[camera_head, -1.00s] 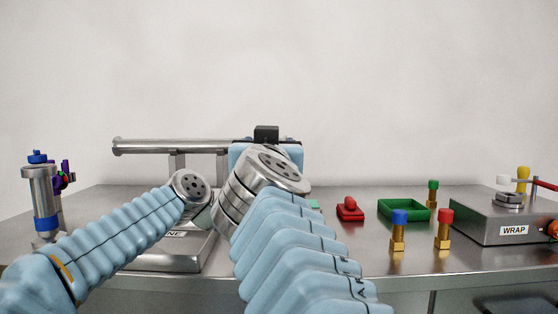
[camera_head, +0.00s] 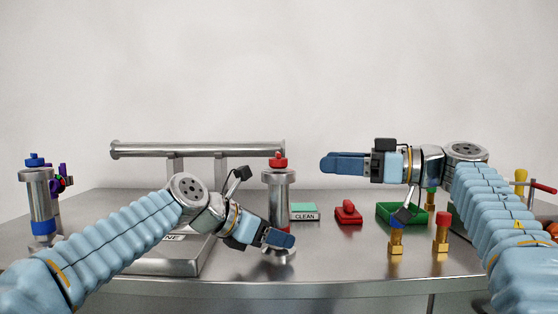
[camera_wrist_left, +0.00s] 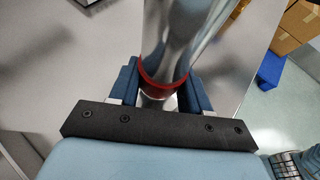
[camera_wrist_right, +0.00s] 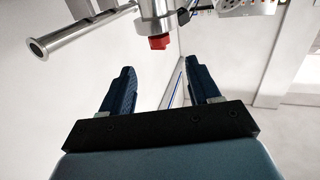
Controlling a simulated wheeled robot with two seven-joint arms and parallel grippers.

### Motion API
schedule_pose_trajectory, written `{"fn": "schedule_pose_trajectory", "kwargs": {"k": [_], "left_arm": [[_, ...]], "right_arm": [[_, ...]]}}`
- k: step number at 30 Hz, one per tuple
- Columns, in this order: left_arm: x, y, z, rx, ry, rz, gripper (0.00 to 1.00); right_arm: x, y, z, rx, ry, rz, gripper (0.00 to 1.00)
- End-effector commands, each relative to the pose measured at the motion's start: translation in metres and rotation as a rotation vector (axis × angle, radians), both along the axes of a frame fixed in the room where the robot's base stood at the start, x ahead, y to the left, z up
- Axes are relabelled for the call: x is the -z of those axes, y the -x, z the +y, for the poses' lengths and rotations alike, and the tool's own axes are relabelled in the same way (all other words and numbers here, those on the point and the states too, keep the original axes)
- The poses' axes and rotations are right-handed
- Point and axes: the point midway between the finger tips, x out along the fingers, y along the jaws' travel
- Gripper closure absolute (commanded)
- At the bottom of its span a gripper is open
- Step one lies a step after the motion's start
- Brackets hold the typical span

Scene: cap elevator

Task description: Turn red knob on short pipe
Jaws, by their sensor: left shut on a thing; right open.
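The short pipe (camera_head: 278,195) is an upright metal cylinder with a red ring near its lower end and a red knob (camera_head: 278,161) on top. My left gripper (camera_head: 280,239) is shut on the lower part of the short pipe. In the left wrist view the pipe (camera_wrist_left: 180,40) stands between the fingers (camera_wrist_left: 160,80), by the red ring. My right gripper (camera_head: 324,163) is level with the knob, to its right and apart from it. In the right wrist view it is open and empty (camera_wrist_right: 158,80), with the red knob (camera_wrist_right: 159,42) ahead of the fingertips.
A long horizontal pipe (camera_head: 200,149) on a stand is behind at left. A blue-knobbed pipe (camera_head: 40,200) stands far left. A box marked CLEAN (camera_head: 304,213), a red block (camera_head: 348,213), a green tray (camera_head: 387,214) and blue- and red-topped brass posts (camera_head: 441,232) are to the right.

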Motion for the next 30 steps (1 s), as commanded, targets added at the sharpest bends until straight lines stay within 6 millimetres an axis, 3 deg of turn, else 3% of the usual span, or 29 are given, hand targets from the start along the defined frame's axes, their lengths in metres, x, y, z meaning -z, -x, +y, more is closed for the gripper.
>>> {"fn": "schedule_pose_trajectory", "kwargs": {"k": [15,21,29,30], "left_arm": [[0.002,0.0,-0.001,0.003,-0.002,0.003,0.7],[0.002,0.0,-0.001,0.003,-0.002,0.003,0.7],[0.002,0.0,-0.001,0.003,-0.002,0.003,0.7],[0.002,0.0,-0.001,0.003,-0.002,0.003,0.7]], "right_arm": [[0.001,-0.031,0.093,-0.002,0.003,-0.001,0.39],[0.0,-0.036,0.108,-0.001,0.001,-0.002,0.39],[0.0,-0.036,0.109,-0.001,0.0,0.0,0.39],[0.0,-0.036,0.109,-0.001,-0.001,0.0,0.43]]}}
